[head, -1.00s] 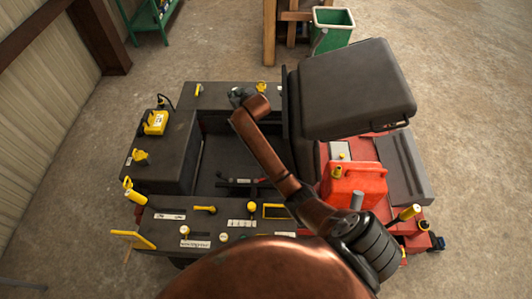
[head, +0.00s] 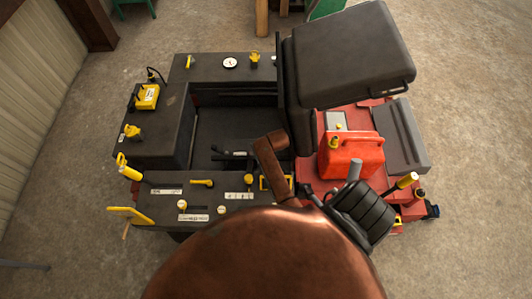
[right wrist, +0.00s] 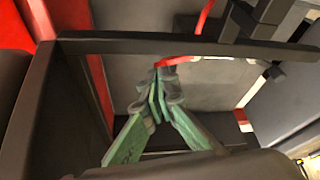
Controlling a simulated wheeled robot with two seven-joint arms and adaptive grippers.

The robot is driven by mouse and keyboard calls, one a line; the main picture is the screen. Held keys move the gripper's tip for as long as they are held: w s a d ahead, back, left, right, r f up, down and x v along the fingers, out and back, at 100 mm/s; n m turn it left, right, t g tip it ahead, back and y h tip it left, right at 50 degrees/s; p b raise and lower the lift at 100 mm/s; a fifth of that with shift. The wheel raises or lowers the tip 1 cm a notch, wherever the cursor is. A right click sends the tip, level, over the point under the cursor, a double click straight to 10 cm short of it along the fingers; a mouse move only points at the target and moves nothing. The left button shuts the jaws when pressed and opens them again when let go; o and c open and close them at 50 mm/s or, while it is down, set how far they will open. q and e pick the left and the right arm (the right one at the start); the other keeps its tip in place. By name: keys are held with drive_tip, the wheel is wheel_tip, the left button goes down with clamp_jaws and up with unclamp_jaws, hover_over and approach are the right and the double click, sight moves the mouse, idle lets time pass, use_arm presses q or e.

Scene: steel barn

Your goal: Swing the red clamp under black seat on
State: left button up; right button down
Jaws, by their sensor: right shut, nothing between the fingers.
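The black seat (head: 350,55) is at the upper right of the machine in the head view, with its backrest-like black part (head: 300,110) beside it. A red bar (right wrist: 180,60), likely the clamp, shows in the right wrist view, with a grey rod running on to the right. In the head view the gripper is hidden. My left gripper is not in view.
A dark frame bar (right wrist: 190,42) crosses above my fingers. A thin red rod (right wrist: 206,15) rises behind it. In the head view, a red fuel can (head: 350,157) stands right of the seat's base. Yellow levers (head: 130,170) line the machine's left side. Concrete floor surrounds it.

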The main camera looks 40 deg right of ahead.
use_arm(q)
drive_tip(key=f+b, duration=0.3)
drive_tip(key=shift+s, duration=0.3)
use_arm(e)
drive_tip(key=x, duration=1)
